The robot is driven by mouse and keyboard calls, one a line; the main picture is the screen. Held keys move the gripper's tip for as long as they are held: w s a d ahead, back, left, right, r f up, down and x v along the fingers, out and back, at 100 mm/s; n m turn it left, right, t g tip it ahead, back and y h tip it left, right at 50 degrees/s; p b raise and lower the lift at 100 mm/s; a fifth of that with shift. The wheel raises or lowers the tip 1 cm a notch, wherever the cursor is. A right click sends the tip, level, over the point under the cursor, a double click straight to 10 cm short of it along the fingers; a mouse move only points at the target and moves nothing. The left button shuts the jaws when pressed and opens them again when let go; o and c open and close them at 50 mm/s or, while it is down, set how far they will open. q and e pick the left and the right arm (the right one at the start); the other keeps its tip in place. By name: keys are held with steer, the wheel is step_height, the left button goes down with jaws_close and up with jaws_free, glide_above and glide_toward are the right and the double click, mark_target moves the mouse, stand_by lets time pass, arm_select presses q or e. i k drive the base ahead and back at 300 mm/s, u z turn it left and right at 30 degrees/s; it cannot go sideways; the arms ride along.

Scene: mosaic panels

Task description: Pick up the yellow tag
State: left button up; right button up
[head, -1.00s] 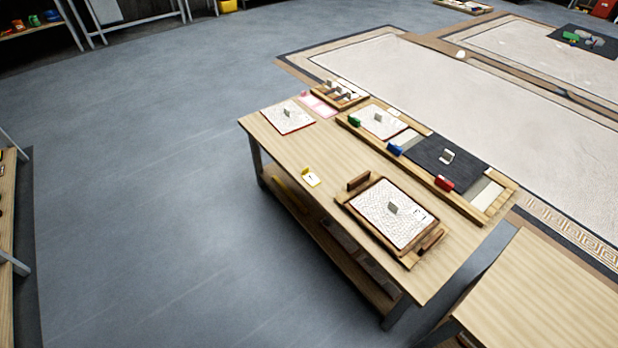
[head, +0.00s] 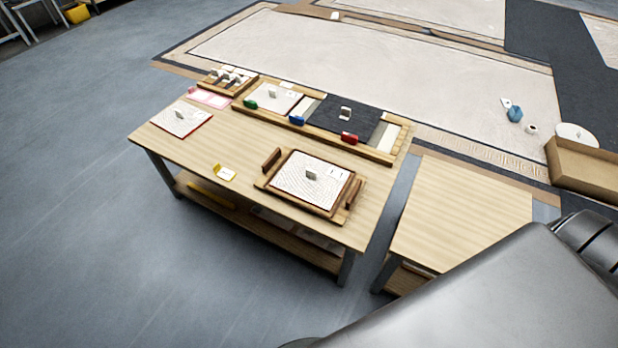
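The yellow tag (head: 225,173) is a small folded card with a white face. It stands on the wooden table (head: 230,152) near its front left edge, left of the brown-handled tray. A large dark grey rounded part of my own body fills the lower right corner of the head view. Neither gripper shows, and nothing is seen touching the tag.
A wooden tray (head: 262,182) with a mosaic panel sits right of the tag. Behind it is a long wooden frame (head: 272,121) with red, blue and green pieces. A second table (head: 460,210) stands to the right across a narrow gap. Open floor (head: 110,250) lies left.

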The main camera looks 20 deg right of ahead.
mark_target(221, 171)
steer(key=u, duration=1.6)
steer(key=i, duration=1)
steer(key=z, duration=3.4)
